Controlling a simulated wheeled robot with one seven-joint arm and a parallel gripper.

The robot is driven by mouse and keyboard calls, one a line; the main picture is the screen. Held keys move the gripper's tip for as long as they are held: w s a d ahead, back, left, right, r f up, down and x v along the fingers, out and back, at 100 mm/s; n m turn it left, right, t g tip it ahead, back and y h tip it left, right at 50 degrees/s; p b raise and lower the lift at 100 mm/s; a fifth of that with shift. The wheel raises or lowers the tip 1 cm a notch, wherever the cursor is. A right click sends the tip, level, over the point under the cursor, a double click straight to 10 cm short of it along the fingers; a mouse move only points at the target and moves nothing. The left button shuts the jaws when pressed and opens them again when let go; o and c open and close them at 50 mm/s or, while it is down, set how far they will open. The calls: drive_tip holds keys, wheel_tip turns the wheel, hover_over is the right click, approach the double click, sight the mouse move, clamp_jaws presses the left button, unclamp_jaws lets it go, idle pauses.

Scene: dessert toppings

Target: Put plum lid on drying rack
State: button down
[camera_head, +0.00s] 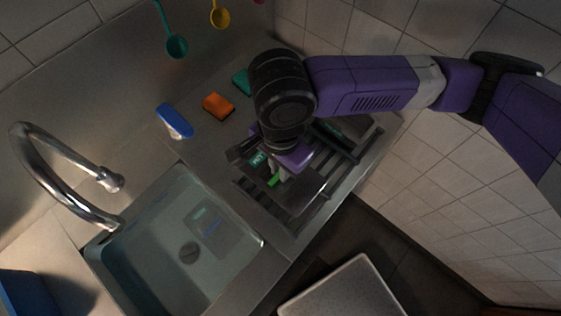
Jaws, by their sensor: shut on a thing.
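The drying rack (252,192), with dark slats, stands on the steel counter to the right of the sink. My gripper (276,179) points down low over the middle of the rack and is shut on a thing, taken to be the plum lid. I cannot clearly make out the lid's outline in the dim light beneath my wrist and among the dark slats. Whether the lid touches the rack cannot be told. My wrist and forearm cover the rack's far part.
A sink (160,240) with a curved faucet (45,165) is at left. A blue item (174,121), an orange sponge (218,105) and a teal sponge (242,82) lie behind the rack. Teal (176,45) and yellow (220,17) spoons hang at the wall. A pale board (345,292) is at bottom.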

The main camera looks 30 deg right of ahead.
drive_tip(key=shift+f+b, duration=2.85)
drive_tip(key=shift+b, duration=0.1)
drive_tip(key=shift+f+b, duration=0.8)
drive_tip(key=shift+f, duration=1.15)
drive_tip(key=c, duration=1.4)
unclamp_jaws()
drive_tip(key=shift+r, duration=0.1)
wheel_tip(320, 180, up, 8)
drive_tip(key=shift+f, duration=0.2)
